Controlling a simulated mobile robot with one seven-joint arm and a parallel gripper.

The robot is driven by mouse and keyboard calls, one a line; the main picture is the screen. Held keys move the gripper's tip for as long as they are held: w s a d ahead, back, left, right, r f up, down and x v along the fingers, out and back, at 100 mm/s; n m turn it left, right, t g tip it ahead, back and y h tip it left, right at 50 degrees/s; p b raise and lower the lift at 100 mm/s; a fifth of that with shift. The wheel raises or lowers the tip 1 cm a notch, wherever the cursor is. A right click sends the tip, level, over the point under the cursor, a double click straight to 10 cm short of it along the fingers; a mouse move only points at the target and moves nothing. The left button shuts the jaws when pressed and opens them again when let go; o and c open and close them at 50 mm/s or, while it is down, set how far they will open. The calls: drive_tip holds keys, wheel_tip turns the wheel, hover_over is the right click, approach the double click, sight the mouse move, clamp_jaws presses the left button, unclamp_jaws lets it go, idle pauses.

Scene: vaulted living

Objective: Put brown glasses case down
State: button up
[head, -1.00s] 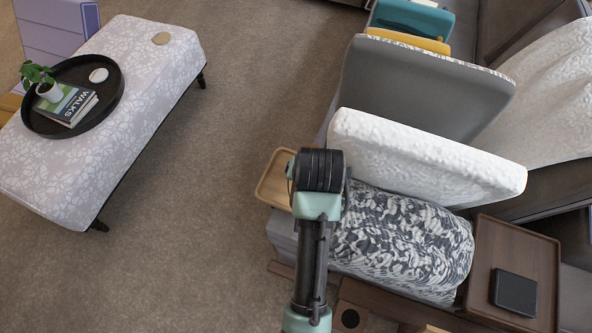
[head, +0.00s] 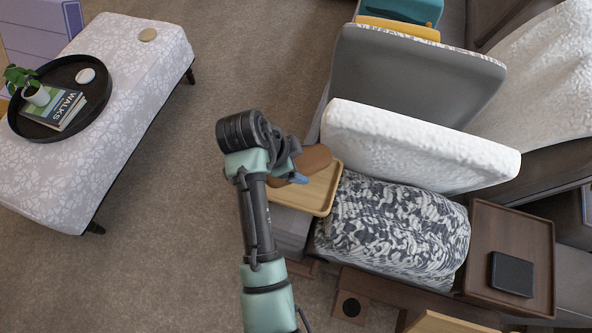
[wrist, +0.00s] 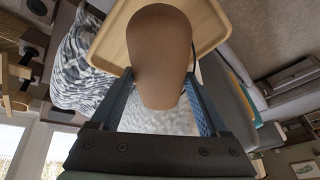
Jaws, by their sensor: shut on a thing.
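The brown glasses case (head: 314,159) is a smooth, rounded, elongated shape. It shows in the head view at the end of my arm, over the light wooden tray (head: 322,195). In the wrist view the case (wrist: 158,55) lies between the two blue fingers of my gripper (wrist: 160,105), which is shut on it. The tray (wrist: 108,42) shows behind the case there. In the head view my gripper (head: 297,178) is partly hidden by my arm. I cannot tell whether the case touches the tray.
The tray sits on the sofa's near end, beside a black-and-white patterned cushion (head: 390,230) and a white cushion (head: 420,150). A brown side tray (head: 510,235) holds a dark box (head: 512,273). A patterned ottoman (head: 120,110) stands left, with open carpet (head: 180,200) between.

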drive_tip(key=shift+f, duration=2.15)
drive_tip(key=shift+b, duration=0.3)
drive_tip(key=o, duration=1.3)
drive_tip(key=shift+f, duration=0.15)
drive_tip(key=p+v, duration=0.1)
drive_tip(key=v, duration=1.1)
drive_tip(key=shift+p, duration=0.35)
